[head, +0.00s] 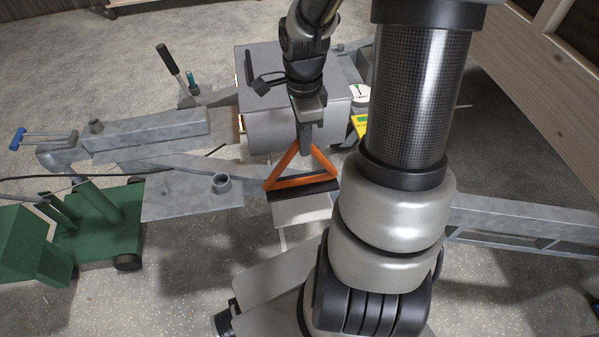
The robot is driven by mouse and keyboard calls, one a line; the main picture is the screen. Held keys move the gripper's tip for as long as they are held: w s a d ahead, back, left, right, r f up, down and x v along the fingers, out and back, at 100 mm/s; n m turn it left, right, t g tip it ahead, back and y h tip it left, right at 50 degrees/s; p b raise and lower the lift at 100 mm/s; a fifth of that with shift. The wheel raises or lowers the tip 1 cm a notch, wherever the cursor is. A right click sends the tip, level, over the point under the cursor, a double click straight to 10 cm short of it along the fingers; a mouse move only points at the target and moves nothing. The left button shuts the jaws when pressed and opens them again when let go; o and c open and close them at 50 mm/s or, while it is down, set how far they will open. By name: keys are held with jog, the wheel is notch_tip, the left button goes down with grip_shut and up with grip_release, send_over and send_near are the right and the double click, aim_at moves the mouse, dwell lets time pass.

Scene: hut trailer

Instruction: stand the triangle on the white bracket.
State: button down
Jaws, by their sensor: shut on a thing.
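The orange triangle (290,184) is upright in the middle of the head view, with its apex up and its base low. My gripper (306,146) points down from above and is shut on the triangle near its apex. The white bracket (303,212) is directly below the triangle's base in the picture, with a black strip (303,192) along its top. The base overlaps the black strip in this view. I cannot tell whether they touch or a small gap is between them. The fingertips partly hide the apex.
A grey metal box (265,110) stands behind the triangle. Galvanized trailer beams (150,132) run to the left, and another beam (520,218) runs to the right. A green wheeled object (100,225) stands at the left. A yellow item (361,124) lies beside the box.

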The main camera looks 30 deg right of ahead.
jog(key=shift+f+b, duration=0.7)
jog(key=shift+f, duration=2.45)
jog(key=shift+f+b, duration=0.5)
jog(key=shift+b, duration=0.05)
jog(key=c, duration=1.6)
grip_release()
jog(key=shift+c, duration=0.2)
jog(key=shift+r+p, duration=0.5)
jog(key=shift+p, duration=0.1)
notch_tip(320, 180, up, 12)
jog(key=p, duration=0.3)
jog(key=shift+w, duration=0.1)
